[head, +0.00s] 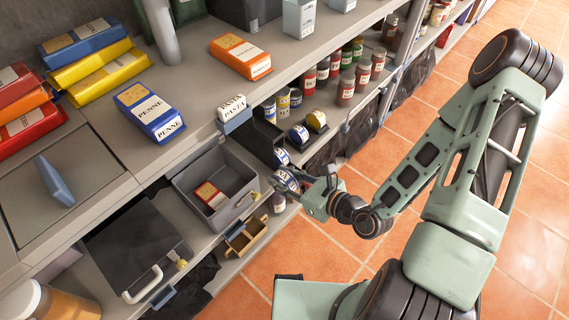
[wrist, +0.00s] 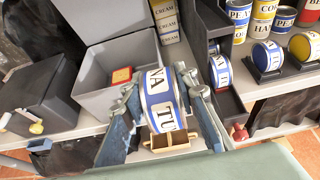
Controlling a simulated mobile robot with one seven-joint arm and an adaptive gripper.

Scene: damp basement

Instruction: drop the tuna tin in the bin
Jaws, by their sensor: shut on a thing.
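My gripper (head: 316,194) is shut on the tuna tin (head: 286,180), a round tin with a white and blue label. In the wrist view the tin (wrist: 160,98) sits between the two fingers of my gripper (wrist: 166,106), its lettering partly visible. The grey open bin (head: 237,211) stands on the lower shelf, left of the gripper in the head view. A small red and yellow box lies inside it. In the wrist view the bin (wrist: 98,101) is behind and left of the held tin, which hides part of its right side.
A small wooden crate (head: 245,238) stands in front of the bin. A dark box with a pale handle (head: 143,285) is to its left. Another blue-labelled tin (wrist: 220,70) rests in a dark rack right of the bin. The upper shelf overhangs behind. The tiled floor (head: 290,245) is clear.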

